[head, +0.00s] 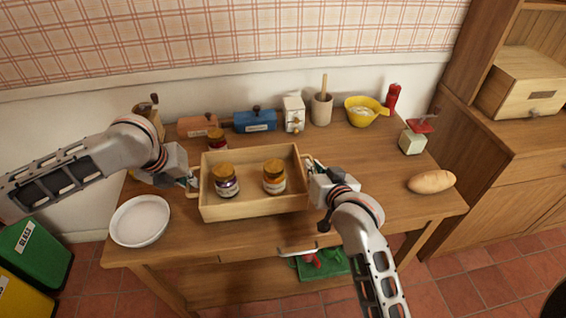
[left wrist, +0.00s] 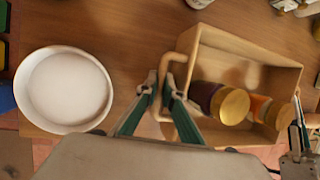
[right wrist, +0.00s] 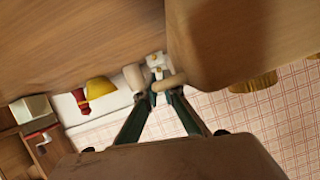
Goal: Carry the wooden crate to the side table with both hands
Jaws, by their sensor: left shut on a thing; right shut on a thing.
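The wooden crate (head: 253,213) is upright over the middle of the wooden table (head: 390,185), with two lidded jars (head: 227,182) (head: 274,177) standing in it. I cannot tell whether its base touches the tabletop. My left gripper (head: 193,183) is shut on the crate's left handle, which shows between its fingers in the left wrist view (left wrist: 168,92). My right gripper (head: 311,167) is shut on the right handle, also seen in the right wrist view (right wrist: 163,88). I cannot tell which surface is the side table.
A white bowl (head: 140,221) is left of the crate, and a bread loaf (head: 432,181) lies to the right. Along the back are a blue box (head: 254,121), a mortar (head: 321,110), a yellow bowl (head: 362,112) and a red-topped grinder (head: 413,141). A cabinet (head: 510,170) stands right.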

